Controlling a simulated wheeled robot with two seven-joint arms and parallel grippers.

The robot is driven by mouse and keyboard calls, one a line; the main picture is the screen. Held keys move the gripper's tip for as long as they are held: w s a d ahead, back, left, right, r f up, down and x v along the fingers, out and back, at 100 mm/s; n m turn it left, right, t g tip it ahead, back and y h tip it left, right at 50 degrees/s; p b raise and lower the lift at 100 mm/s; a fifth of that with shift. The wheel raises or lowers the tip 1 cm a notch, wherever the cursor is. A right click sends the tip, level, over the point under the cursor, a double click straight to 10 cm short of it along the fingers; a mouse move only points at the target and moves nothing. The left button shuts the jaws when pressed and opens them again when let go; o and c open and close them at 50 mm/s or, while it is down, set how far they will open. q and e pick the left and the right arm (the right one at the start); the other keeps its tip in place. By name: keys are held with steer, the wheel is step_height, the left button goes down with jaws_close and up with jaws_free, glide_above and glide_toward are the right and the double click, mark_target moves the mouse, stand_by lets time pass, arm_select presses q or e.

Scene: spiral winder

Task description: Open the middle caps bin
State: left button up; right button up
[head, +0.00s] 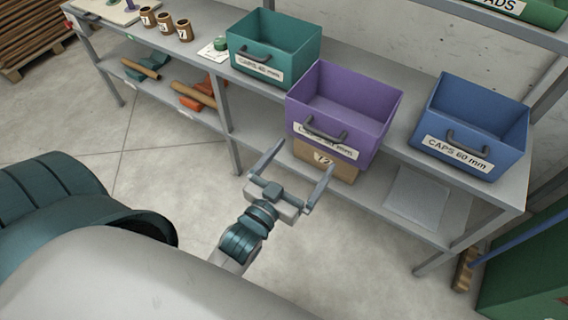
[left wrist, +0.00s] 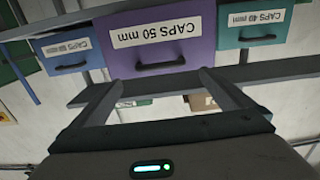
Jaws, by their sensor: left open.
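The middle caps bin is purple, open-topped and labelled CAPS 50 mm (head: 350,103); it also shows upside down in the left wrist view (left wrist: 194,23). It sticks out farther past the shelf's front edge than its neighbours. Its dark handle (head: 325,132) is on the front face, partly over the label, and shows in the left wrist view (left wrist: 160,65). My left gripper (head: 307,156) is open and empty, in front of and below the handle, fingers pointing toward the bin. In the left wrist view the handle lies between and beyond the fingertips (left wrist: 162,80). My right gripper is not seen.
A teal CAPS 40 mm bin (head: 275,44) stands left and a blue CAPS 60 mm bin (head: 470,125) right on the grey shelf (head: 395,152). A cardboard box marked Y2 (head: 325,168) sits below the purple bin. Floor in front is clear.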

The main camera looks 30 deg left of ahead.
arm_select(q)
steer(key=s+b, duration=0.2)
steer(key=s, duration=0.5)
steer(key=shift+s+a, duration=0.15)
steer(key=shift+s, duration=0.2)
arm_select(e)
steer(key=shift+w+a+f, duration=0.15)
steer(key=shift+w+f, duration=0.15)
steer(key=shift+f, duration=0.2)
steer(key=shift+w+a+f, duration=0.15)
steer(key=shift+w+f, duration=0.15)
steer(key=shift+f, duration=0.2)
